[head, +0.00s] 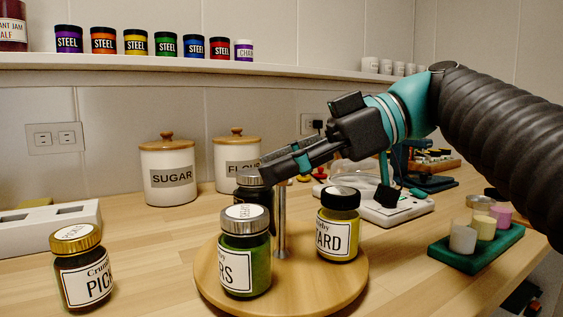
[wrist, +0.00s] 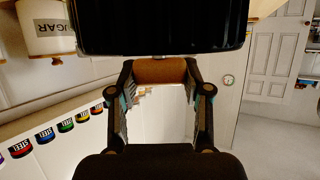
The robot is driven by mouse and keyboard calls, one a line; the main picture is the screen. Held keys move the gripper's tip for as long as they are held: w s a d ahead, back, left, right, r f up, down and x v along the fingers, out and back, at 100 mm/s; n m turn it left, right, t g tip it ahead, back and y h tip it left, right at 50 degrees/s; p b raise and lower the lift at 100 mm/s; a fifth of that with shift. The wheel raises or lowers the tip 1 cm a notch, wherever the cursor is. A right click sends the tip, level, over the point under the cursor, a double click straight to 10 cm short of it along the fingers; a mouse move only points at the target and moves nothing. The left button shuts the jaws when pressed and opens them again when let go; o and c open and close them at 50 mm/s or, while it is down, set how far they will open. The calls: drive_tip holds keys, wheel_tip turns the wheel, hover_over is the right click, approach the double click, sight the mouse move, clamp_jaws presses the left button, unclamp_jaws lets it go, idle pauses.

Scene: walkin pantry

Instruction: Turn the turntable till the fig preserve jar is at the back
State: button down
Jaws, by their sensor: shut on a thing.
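The wooden turntable (head: 330,289) stands on the counter with a metal post (head: 282,225) rising from it. A green jar (head: 245,262), its label partly readable as "RS", is at the front left. A yellow mustard jar (head: 338,232) with a black lid is at the right. A dark jar (head: 252,191) is at the back left, its label mostly hidden; I cannot read whether it is fig preserve. My gripper (head: 270,172) is at the post's top, in front of the dark jar. In the wrist view a brown piece (wrist: 160,72) sits between the fingers, with a large black shape (wrist: 160,25) beyond.
A gold-lidded pickle jar (head: 82,270) stands left of the turntable. Sugar (head: 169,178) and flour (head: 229,150) canisters stand behind. A scale (head: 385,208) and a green tray (head: 470,252) with small cups are at the right. Several small jars line the shelf (head: 180,63).

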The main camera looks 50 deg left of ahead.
drive_tip(key=shift+w, duration=0.1)
drive_tip(key=c, duration=0.5)
unclamp_jaws()
drive_tip(key=shift+w, duration=0.1)
drive_tip(key=v, duration=1)
drive_tip(key=shift+v, duration=0.85)
